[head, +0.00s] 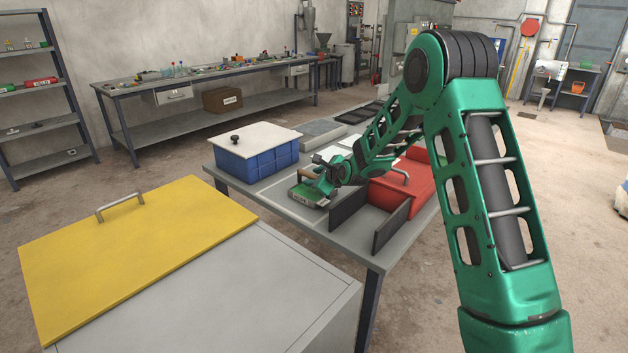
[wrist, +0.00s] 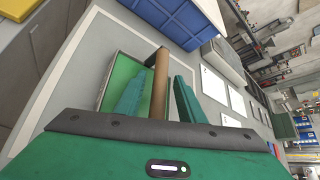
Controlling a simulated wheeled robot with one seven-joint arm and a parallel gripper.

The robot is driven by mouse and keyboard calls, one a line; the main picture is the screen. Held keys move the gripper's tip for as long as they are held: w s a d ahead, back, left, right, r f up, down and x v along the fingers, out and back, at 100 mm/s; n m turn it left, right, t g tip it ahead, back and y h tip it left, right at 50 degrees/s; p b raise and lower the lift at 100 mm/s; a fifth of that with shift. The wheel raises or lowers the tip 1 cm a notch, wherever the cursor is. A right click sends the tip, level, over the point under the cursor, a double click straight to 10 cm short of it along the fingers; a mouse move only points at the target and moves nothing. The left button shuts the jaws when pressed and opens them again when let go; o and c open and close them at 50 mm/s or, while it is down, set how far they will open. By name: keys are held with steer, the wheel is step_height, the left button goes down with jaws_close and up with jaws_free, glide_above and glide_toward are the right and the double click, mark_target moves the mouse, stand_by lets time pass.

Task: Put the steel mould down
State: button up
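The steel mould (head: 309,195) is a shallow rectangular tray with a green inside. It is at the middle table's front part, below my gripper, and appears to rest flat on the table. It also shows in the wrist view (wrist: 105,82), with a brown round handle (wrist: 160,72) that has a dark end. My gripper (wrist: 161,82) has one finger on each side of this handle. Narrow gaps show between handle and fingers, so it looks slightly open around it. In the head view my gripper (head: 318,184) covers part of the mould.
A blue crate (head: 262,166) with a white lid stands behind left on the table (head: 290,210). Dark upright plates (head: 391,229) and a red box (head: 400,195) stand close right. White sheets lie behind. A grey cabinet with a yellow lid (head: 130,240) is front left.

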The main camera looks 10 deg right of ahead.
steer(key=v, duration=1.1)
steer(key=shift+s, duration=0.2)
steer(key=shift+r, duration=0.15)
steer(key=s+d+r+n+g+h, duration=0.1)
steer(key=s+d+n+g, duration=0.2)
steer(key=s, duration=0.9)
steer(key=s+d+r+n+g+h, duration=0.1)
steer(key=s+d+n, duration=0.5)
steer(key=s, duration=0.6)
steer(key=s+d+r+n+g+h, duration=0.1)
steer(key=s+d+n+g, duration=0.3)
steer(key=s+d, duration=0.4)
steer(key=s+n+h, duration=0.1)
steer(key=s, duration=0.3)
steer(key=shift+s+r+n+g, duration=0.25)
steer(key=shift+s+n+g, duration=0.05)
steer(key=shift+o, duration=0.4)
steer(key=s+n+g, duration=0.3)
steer(key=s+n, duration=0.1)
steer(key=s, duration=1.1)
steer(key=shift+s+a+y, duration=0.15)
steer(key=shift+a+y, duration=0.15)
steer(key=shift+a, duration=0.1)
steer(key=shift+s+r, duration=0.1)
steer(key=shift+s, duration=0.05)
steer(key=shift+c, duration=1)
steer(key=shift+a+n, duration=0.15)
steer(key=shift+n, duration=0.15)
